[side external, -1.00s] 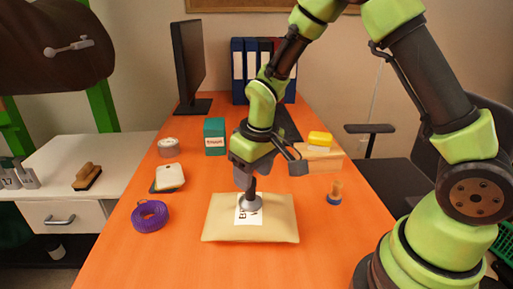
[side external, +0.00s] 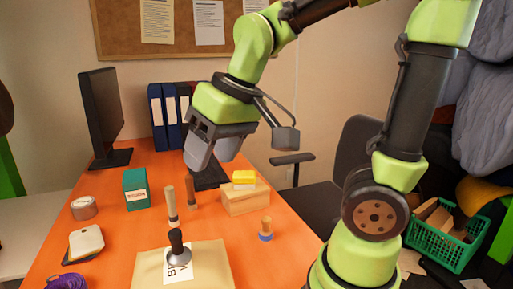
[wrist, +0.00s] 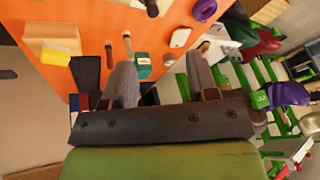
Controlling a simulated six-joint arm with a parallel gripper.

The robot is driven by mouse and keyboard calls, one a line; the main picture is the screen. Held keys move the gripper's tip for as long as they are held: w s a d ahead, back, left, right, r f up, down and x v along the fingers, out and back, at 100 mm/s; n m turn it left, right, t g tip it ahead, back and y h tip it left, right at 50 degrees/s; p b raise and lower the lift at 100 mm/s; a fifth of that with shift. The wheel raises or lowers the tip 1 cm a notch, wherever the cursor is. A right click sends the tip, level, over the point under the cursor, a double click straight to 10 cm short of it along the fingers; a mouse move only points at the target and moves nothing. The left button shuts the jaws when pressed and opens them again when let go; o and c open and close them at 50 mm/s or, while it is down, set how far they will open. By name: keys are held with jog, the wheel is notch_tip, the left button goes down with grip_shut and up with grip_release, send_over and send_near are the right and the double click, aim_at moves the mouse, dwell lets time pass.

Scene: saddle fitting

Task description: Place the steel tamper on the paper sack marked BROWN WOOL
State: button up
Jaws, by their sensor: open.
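The steel tamper (side external: 178,250), with a dark knob handle and a round steel base, stands upright on the paper sack (side external: 213,262). The sack is tan and lies flat at the front of the orange table. Its white label is partly covered by the tamper; only "BR" and a "W" below can be read. My gripper (side external: 212,160) is open and empty, well above the sack and apart from the tamper. In the wrist view its two fingers (wrist: 162,78) are spread with nothing held between them.
Two upright wooden handles (side external: 171,206) stand behind the sack. A wooden block with a yellow item (side external: 244,198), a green box (side external: 136,189), a tape roll (side external: 84,208), a white pad (side external: 86,242), purple tape (side external: 66,282) and a small blue-based wooden piece (side external: 266,229) surround it.

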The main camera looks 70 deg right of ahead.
jog(key=s+r+m+t+y, duration=0.1)
jog(key=s+r+t, duration=0.1)
jog(key=s, duration=0.5)
jog(key=shift+s+a+m+t, duration=0.3)
jog(key=shift+s+a, duration=0.1)
